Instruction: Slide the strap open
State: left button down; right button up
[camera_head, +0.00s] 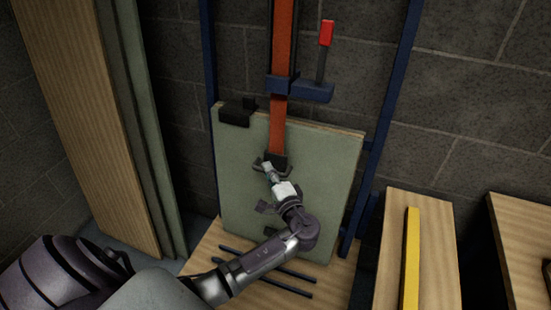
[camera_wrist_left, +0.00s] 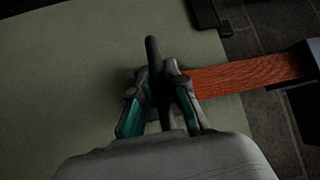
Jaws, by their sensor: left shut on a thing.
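An orange-red strap (camera_head: 278,125) hangs down in front of a grey-green panel (camera_head: 235,180) that stands upright on a wooden base. The strap's lower end has a dark end piece (camera_head: 274,160). My left gripper (camera_head: 268,168) is at that end piece, in front of the panel. In the left wrist view the left gripper (camera_wrist_left: 160,95) is shut on a dark bar at the strap's end, and the strap (camera_wrist_left: 245,72) runs off to the right. My right gripper is not in view.
A dark blue bracket (camera_head: 312,92) with a red-tipped lever (camera_head: 326,33) is beside the strap above the panel. Blue posts (camera_head: 384,125) flank the panel. A tall wooden panel (camera_head: 85,110) leans at left; a yellow bar (camera_head: 411,260) lies on a board at right.

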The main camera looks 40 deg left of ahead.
pick_arm(q)
jog(key=shift+f, duration=0.45)
jog(key=c, duration=1.2)
grip_release()
jog(key=v, duration=1.2)
jog(key=shift+s, duration=0.1)
